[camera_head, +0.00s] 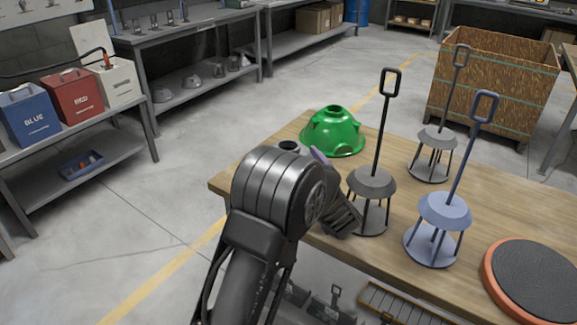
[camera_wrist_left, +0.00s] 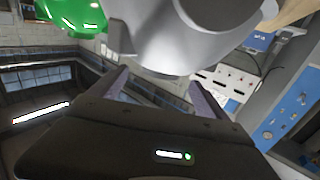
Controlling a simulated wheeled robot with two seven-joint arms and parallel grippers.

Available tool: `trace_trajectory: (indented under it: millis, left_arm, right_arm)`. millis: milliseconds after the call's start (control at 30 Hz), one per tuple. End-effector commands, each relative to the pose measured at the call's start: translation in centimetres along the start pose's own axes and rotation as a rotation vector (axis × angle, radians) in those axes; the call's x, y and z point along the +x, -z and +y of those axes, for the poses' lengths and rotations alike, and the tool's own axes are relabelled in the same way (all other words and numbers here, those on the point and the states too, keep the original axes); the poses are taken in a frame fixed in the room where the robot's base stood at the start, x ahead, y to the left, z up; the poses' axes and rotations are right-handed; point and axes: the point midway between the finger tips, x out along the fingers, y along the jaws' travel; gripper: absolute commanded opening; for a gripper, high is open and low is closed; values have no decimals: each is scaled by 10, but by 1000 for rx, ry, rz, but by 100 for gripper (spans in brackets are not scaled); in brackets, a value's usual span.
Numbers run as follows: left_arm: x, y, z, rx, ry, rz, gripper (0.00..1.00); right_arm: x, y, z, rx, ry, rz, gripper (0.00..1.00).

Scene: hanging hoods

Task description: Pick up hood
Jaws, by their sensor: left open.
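A green hood (camera_head: 334,132), dome-shaped with a hole in its top, sits on the wooden table near its far left corner. It also shows at the upper left of the left wrist view (camera_wrist_left: 70,14). My left gripper (camera_wrist_left: 156,78) is open, with its two purple-grey fingers apart. A large smooth grey form (camera_wrist_left: 185,35) is close beyond the fingertips; I cannot tell whether they touch it. In the head view my left wrist hides most of the gripper (camera_head: 320,157), between the green hood and a grey stand (camera_head: 371,184). My right gripper is not in view.
Two more stands with tall looped handles, one grey (camera_head: 436,138) and one bluish (camera_head: 445,211), stand on the table (camera_head: 480,165). An orange-rimmed black disc (camera_head: 537,278) lies at the right. A wooden crate (camera_head: 492,85) stands behind. Blue, red and white bins (camera_head: 75,95) sit on the left shelf.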

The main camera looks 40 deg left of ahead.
Motion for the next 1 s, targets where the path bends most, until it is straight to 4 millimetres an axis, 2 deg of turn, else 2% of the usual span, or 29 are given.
trace_trajectory:
  millis: [367,700,1000]
  left_arm:
    - [6,0,0,0,0,-1,88]
    - [50,1,-2,0,1,0,88]
    - [54,0,-2,0,-1,-1,88]
  right_arm:
    - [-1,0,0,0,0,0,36]
    - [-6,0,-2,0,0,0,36]
    - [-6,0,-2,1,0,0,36]
